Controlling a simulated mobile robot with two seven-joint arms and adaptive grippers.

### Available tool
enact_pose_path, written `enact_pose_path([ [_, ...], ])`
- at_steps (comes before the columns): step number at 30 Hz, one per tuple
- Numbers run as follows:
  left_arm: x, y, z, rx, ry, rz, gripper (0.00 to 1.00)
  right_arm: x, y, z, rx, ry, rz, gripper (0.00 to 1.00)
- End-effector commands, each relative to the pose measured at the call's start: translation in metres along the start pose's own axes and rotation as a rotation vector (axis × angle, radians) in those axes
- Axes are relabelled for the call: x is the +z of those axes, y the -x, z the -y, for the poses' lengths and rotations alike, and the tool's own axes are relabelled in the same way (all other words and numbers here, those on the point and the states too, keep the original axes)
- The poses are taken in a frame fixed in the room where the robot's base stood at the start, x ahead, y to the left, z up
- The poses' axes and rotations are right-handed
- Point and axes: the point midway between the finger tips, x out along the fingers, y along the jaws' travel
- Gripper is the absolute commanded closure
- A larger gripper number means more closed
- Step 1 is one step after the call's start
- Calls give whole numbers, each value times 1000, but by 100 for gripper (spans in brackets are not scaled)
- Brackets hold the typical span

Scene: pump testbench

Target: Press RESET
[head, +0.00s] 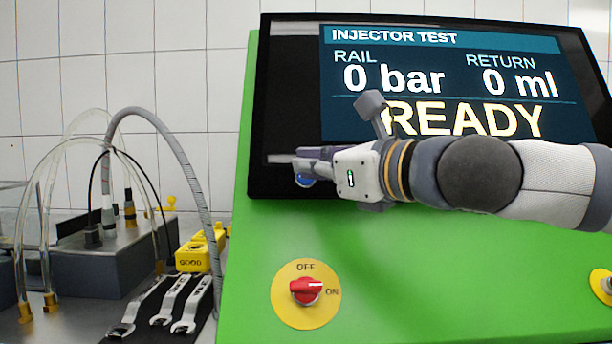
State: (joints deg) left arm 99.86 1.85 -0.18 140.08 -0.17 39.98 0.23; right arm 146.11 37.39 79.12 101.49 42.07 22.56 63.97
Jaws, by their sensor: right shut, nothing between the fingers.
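A dark screen (540,50) on the green panel reads INJECTOR TEST, RAIL 0 bar, RETURN 0 ml and READY. A blue round button (305,181) shows at the lower left of the screen housing, mostly hidden behind my right gripper. No RESET label can be read. My right gripper (302,163) is shut and empty, its fingertips pointing left, over or just in front of the blue button. I cannot tell whether they touch it. My right arm comes in from the right and hides part of the screen's lower edge. My left gripper is not in view.
A red OFF/ON knob (306,291) on a yellow disc sits low on the green panel (420,280). Another yellow disc (602,287) is at the right edge. To the left are hoses, wrenches (170,300) on a dark mat and a yellow GOOD box (193,258).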

Motion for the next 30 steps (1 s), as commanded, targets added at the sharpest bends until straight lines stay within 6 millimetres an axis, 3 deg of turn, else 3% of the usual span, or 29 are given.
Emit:
enact_pose_path([
  [30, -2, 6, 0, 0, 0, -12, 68, 10, 15, -10, 0, 0, 0, 100],
])
